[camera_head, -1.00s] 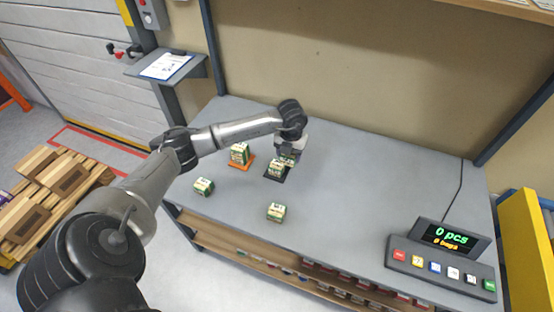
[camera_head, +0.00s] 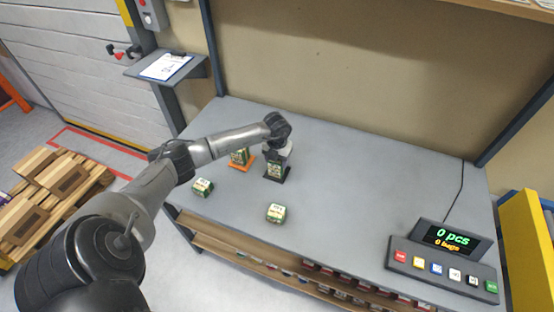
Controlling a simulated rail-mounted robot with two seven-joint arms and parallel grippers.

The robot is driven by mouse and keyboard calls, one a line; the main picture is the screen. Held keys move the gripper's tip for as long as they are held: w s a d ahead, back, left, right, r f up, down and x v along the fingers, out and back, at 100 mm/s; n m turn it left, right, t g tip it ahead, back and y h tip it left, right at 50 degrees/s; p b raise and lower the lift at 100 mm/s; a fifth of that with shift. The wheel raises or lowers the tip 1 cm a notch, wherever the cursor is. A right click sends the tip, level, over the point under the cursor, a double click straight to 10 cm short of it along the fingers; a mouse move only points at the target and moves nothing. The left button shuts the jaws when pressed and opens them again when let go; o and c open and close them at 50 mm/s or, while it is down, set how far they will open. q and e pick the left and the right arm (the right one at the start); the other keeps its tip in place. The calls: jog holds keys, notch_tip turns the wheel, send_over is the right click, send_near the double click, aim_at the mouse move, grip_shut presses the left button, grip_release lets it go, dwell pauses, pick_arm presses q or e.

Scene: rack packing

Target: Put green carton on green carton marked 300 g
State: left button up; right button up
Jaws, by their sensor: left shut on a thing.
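My left gripper (camera_head: 278,153) is shut on a green carton, which it mostly hides, over the black mat (camera_head: 287,178). A green and white carton (camera_head: 274,170) stands on that mat, directly under the gripper. The held carton appears to be on or just above it; I cannot tell if they touch. Another green and white carton (camera_head: 240,156) stands on an orange mat (camera_head: 242,167) to the left, partly behind my arm. Single green cartons lie loose at front left (camera_head: 203,187) and front centre (camera_head: 276,213). The weight marks are too small to read. My right gripper is not in view.
The grey table (camera_head: 350,185) is clear in the middle and right. A display and button panel (camera_head: 445,262) stands at the front right. A shelf of small packs (camera_head: 330,280) runs below the front edge. A back wall (camera_head: 340,70) rises behind.

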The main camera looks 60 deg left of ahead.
pick_arm(q)
jog(key=shift+f, duration=0.1)
jog(key=o, duration=1)
jog(key=shift+o, duration=0.2)
